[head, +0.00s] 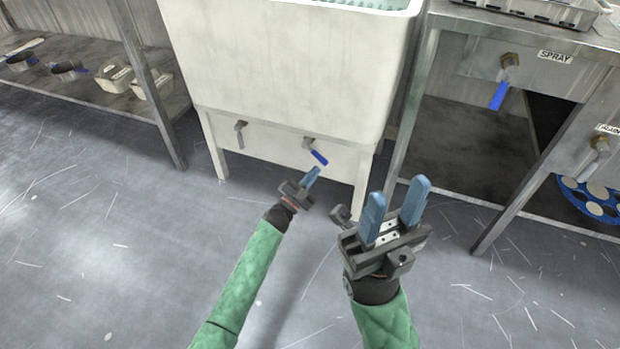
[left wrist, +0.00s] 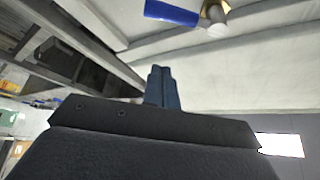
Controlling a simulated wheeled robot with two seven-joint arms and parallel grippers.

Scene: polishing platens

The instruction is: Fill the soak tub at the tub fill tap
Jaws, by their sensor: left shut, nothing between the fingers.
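The soak tub (head: 285,70) is a large off-white basin on legs, with pale green water or contents just showing at its top edge. Two taps sit on its lower front panel: one with a grey handle (head: 241,134) on the left and one with a blue handle (head: 317,157) on the right. My left gripper (head: 313,172) is shut and empty, just below the blue handle; no clear contact shows. In the left wrist view the closed fingers (left wrist: 163,88) point up toward the blue handle (left wrist: 172,13). My right gripper (head: 396,208) is open and empty, further right.
A steel bench on the right carries a blue-handled tap (head: 500,92) under a SPRAY label (head: 555,57), and another labelled tap (head: 597,150). A blue disc with pale rounds (head: 592,198) is below. A left shelf (head: 100,101) holds several containers.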

